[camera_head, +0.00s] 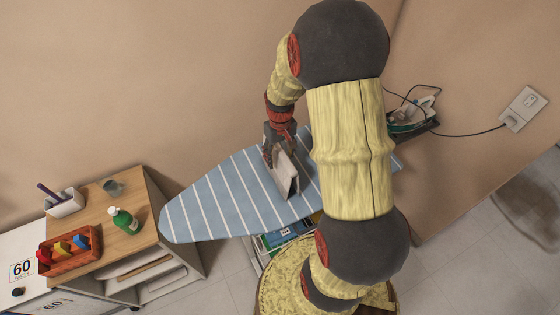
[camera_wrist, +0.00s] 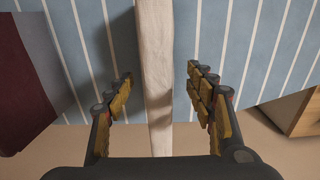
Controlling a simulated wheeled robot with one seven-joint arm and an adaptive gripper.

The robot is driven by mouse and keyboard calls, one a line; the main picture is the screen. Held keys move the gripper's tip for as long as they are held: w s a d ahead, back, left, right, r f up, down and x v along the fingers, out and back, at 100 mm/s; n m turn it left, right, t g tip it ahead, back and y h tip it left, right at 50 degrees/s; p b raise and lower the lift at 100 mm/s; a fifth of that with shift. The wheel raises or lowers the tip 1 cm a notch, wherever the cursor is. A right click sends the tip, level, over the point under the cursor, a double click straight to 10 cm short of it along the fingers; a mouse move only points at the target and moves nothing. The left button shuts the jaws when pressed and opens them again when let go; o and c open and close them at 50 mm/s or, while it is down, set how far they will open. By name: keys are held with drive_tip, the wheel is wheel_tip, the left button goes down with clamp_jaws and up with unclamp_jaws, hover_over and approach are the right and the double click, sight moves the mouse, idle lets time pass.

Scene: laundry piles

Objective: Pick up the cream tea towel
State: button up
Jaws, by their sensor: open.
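The cream tea towel (camera_head: 283,177) stands folded on edge on the blue striped ironing board (camera_head: 218,198). In the wrist view the towel (camera_wrist: 155,60) is a narrow pale strip running between my fingers. My gripper (camera_head: 281,150) is over the towel's upper end in the head view. In the wrist view my gripper (camera_wrist: 160,82) is open, one finger on each side of the towel, with gaps on both sides. My arm hides part of the board.
A dark maroon item (camera_wrist: 25,85) is close on the left in the wrist view. A wooden-topped cabinet (camera_head: 108,242) with a green bottle (camera_head: 123,221) stands left of the board. An iron (camera_head: 414,116) rests at the board's right end. The board's left part is clear.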

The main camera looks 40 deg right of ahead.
drive_tip(key=f, duration=0.4)
drive_tip(key=shift+w+d, duration=0.1)
drive_tip(key=shift+w, duration=0.1)
drive_tip(key=shift+c, duration=1.2)
drive_tip(key=c, duration=1.1)
